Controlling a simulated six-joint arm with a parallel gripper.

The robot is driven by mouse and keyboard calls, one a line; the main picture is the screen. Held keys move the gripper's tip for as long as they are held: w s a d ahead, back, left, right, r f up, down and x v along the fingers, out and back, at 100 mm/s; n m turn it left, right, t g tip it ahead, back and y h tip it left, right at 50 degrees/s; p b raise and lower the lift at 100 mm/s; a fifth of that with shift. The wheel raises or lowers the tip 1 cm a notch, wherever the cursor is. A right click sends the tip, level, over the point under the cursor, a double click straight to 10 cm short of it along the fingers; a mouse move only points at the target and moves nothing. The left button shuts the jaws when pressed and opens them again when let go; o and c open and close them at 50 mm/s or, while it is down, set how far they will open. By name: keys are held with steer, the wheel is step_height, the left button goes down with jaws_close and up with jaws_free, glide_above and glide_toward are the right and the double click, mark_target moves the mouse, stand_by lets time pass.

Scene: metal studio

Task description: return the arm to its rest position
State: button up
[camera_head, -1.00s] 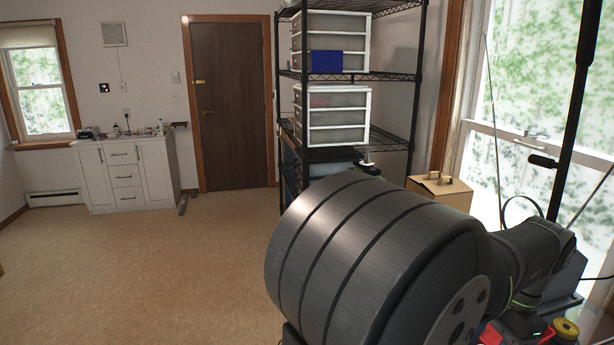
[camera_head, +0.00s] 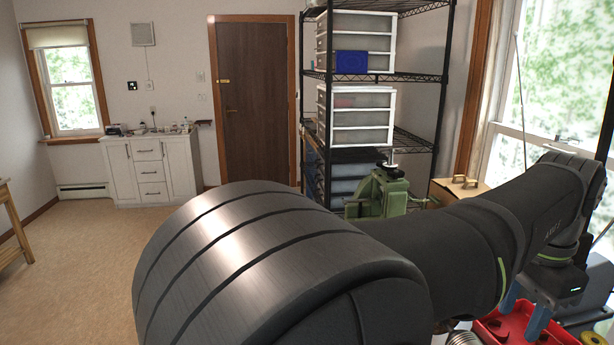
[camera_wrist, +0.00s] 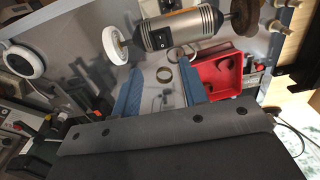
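My gripper (camera_wrist: 161,85) shows in the wrist view as two blue fingers spread well apart above a grey bench surface, with nothing held between them. A metal ring (camera_wrist: 165,76) and a small dark block with round marks show in the gap, apparently lying beyond the fingers. In the head view the blue fingers of my gripper (camera_head: 523,314) appear at the lower right, over or beside a red tray. My dark arm fills the lower middle of that view, with a large ribbed joint close to the camera, and hides much of the bench.
A bench grinder (camera_wrist: 180,29) stands just beyond the fingers, and a red tray (camera_wrist: 217,76) with dark parts lies to their right. A green machine (camera_head: 378,193) stands behind my arm, before a black shelf rack (camera_head: 372,76). The floor (camera_head: 95,260) at left is mostly open.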

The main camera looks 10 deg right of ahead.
steer(key=shift+r+n, duration=2.1)
steer(key=shift+r, duration=0.3)
step_height(320, 180, down, 11)
steer(key=m, duration=0.4)
